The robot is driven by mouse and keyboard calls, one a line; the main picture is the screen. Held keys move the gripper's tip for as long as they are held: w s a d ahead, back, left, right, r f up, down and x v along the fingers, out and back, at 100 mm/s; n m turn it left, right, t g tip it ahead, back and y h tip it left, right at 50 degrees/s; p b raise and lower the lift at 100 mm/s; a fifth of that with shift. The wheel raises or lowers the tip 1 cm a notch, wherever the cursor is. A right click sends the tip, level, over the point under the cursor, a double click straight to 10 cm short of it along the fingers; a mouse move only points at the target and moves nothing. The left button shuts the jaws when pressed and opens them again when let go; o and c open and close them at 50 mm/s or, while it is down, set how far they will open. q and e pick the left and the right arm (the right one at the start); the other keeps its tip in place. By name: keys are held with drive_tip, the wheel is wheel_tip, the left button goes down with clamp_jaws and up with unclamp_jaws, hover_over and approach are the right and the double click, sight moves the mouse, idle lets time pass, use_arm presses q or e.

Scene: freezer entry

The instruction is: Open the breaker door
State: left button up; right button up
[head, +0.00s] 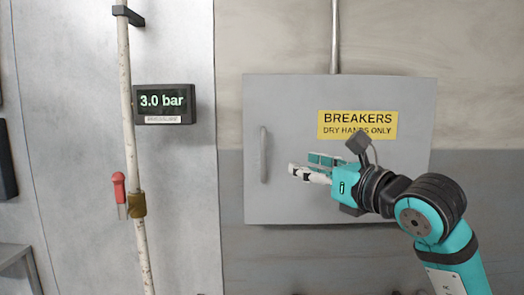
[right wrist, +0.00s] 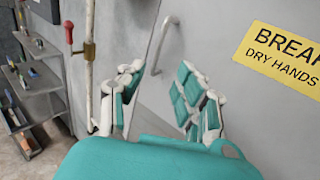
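The breaker door (head: 290,110) is the grey front of a wall box and looks shut. Its vertical bar handle (head: 263,155) is near the left edge. It also shows in the right wrist view as a curved grey bar (right wrist: 163,42), beyond my fingers. My right gripper (head: 303,166) is in front of the door, to the right of the handle, with its fingers pointing left. In the right wrist view its two fingers stand apart with nothing between them (right wrist: 160,80). I see no contact with the handle. My left gripper is not in view.
A yellow BREAKERS label (head: 357,124) is on the door. To the left are a gauge reading 3.0 bar (head: 164,104) and a pale vertical pipe (head: 128,80) with a red-handled valve (head: 119,190). Grey shelves (right wrist: 35,85) with items stand at the far left.

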sight(265, 154)
drive_tip(key=p+x, duration=0.4)
drive_tip(key=x, duration=0.9)
drive_tip(key=shift+w+a, duration=0.3)
drive_tip(key=shift+w+a+p, duration=0.3)
drive_tip(key=shift+w+p, duration=0.1)
drive_tip(key=shift+w, duration=0.1)
drive_tip(key=shift+f, duration=0.1)
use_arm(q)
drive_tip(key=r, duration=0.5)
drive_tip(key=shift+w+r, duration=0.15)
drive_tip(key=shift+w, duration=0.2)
use_arm(e)
clamp_jaws()
